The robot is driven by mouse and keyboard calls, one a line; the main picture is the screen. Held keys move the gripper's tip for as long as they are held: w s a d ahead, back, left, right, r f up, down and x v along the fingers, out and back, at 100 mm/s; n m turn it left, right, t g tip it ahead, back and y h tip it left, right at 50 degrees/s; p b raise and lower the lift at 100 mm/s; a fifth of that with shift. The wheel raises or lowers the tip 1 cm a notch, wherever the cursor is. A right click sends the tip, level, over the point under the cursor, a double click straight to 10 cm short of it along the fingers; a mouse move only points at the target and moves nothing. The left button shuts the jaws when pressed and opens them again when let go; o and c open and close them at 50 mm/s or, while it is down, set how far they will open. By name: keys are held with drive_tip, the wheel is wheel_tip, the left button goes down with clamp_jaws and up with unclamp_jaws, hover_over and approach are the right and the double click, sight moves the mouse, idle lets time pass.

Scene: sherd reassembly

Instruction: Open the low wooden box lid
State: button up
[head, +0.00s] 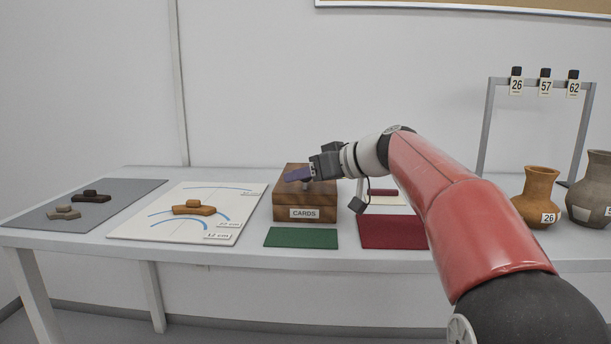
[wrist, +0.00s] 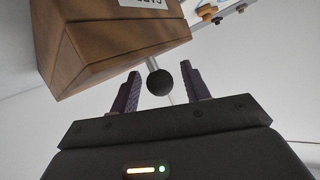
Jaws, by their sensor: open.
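The low wooden box (head: 289,212) stands near the middle of the table, with a "CARDS" label on its front; its lid (head: 284,186) looks shut. It also fills the upper left of the wrist view (wrist: 100,50). My gripper (head: 297,175) is over the top of the box and hides part of the lid. In the wrist view my gripper (wrist: 162,88) is open, with a dark round knob (wrist: 160,82) on a pale stem showing between its two fingers. The knob appears apart from both fingers; whether they touch it is hard to tell.
A green mat (head: 301,237) lies in front of the box and a dark red mat (head: 390,232) to its right. A white board (head: 150,217) with a brown sherd (head: 194,208) lies left. Jars, including an orange one (head: 538,195), and a rack (head: 487,125) stand right.

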drive_tip(key=shift+c, duration=0.3)
clamp_jaws()
drive_tip(key=shift+r, duration=0.1)
